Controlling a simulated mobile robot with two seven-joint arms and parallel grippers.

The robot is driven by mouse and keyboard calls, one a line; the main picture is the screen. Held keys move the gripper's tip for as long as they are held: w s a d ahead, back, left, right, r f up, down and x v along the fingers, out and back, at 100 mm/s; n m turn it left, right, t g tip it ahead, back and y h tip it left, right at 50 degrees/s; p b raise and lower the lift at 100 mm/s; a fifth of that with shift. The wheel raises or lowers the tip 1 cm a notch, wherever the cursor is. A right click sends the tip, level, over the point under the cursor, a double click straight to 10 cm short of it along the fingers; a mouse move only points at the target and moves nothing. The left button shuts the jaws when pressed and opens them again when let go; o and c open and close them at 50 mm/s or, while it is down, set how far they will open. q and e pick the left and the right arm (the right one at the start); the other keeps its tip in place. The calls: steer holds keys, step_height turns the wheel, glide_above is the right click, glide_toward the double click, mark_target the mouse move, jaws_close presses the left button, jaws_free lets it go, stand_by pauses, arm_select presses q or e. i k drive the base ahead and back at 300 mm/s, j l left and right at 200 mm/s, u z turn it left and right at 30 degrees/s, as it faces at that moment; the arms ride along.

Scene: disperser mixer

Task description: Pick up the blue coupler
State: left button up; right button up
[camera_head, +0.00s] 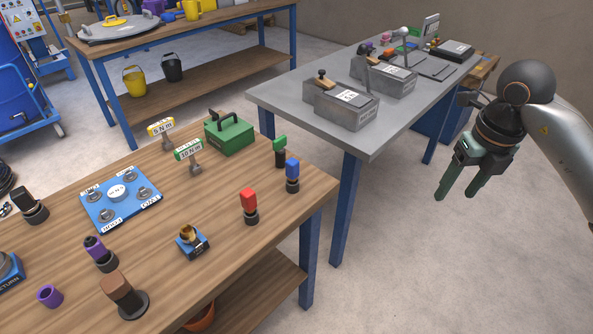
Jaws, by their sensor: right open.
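The blue coupler (292,169) stands upright on a dark round base near the right end of the wooden table (235,190). A similar green piece (279,146) stands just behind it, and a red piece (249,201) stands to its front left. My right gripper (456,192) is open and empty. It hangs over the open floor to the right of the wooden table, well apart from the blue coupler, with its fingers pointing down. My left gripper is not in view.
A blue plate with several weights (121,203), a green box (229,136) and a small blue stand (192,243) share the wooden table. A grey metal table (300,103) with grey boxes stands behind right. Floor below my right gripper is clear.

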mark_target(292, 164)
steer(key=i+l+u, duration=0.15)
steer(key=u, duration=0.3)
steer(key=i+l+u, duration=0.2)
steer(key=u, duration=0.25)
steer(key=i+l+u, duration=0.1)
steer(key=l+u, duration=0.2)
steer(key=u, duration=0.2)
